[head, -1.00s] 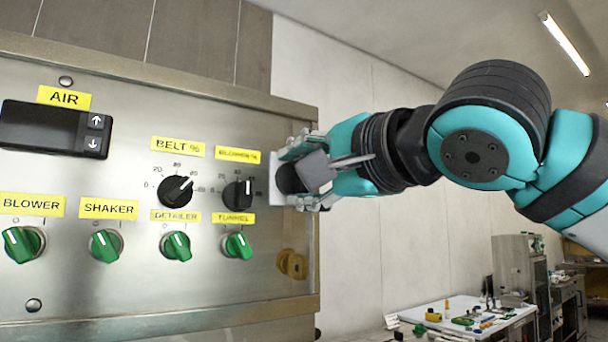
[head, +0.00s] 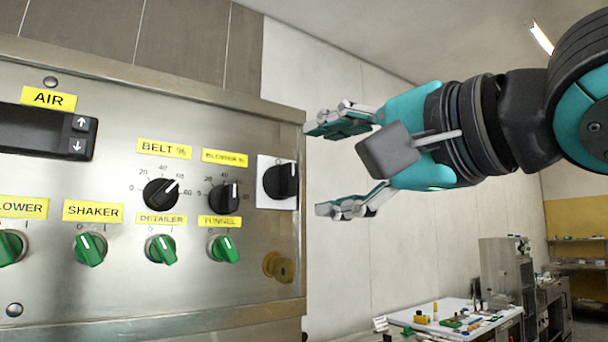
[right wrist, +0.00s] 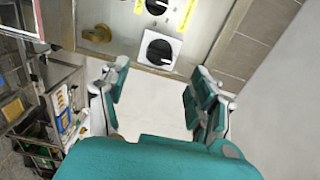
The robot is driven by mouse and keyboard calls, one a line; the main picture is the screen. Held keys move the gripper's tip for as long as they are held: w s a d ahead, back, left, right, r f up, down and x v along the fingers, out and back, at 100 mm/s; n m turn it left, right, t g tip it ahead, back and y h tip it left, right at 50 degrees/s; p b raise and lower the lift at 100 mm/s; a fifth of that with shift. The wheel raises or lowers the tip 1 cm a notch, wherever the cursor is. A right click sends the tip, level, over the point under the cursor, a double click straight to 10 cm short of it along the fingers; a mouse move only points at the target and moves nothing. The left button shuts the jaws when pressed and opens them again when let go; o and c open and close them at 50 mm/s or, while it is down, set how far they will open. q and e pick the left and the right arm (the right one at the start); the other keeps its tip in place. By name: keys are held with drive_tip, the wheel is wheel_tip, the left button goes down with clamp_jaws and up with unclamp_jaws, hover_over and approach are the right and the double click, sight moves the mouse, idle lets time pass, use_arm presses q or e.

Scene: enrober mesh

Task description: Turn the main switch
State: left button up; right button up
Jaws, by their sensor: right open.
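The main switch (head: 281,181) appears to be the black rotary knob on a white plate at the right edge of the steel control panel (head: 130,275). Its white pointer line looks near vertical in the head view. My right gripper (head: 335,165) is open and empty, to the right of the knob and apart from it, with its fingers pointing at the panel. In the right wrist view the knob (right wrist: 159,50) shows beyond and between the open fingers (right wrist: 160,88). My left gripper is not in view.
Beside the switch are the black BELT % knob (head: 160,193) and another black knob (head: 224,198). Green switches, such as SHAKER (head: 90,249), line the row below. A brass fitting (head: 279,267) sits lower right. A cluttered table (head: 455,325) stands beyond.

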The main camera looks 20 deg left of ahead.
drive_tip(key=shift+v, duration=2.05)
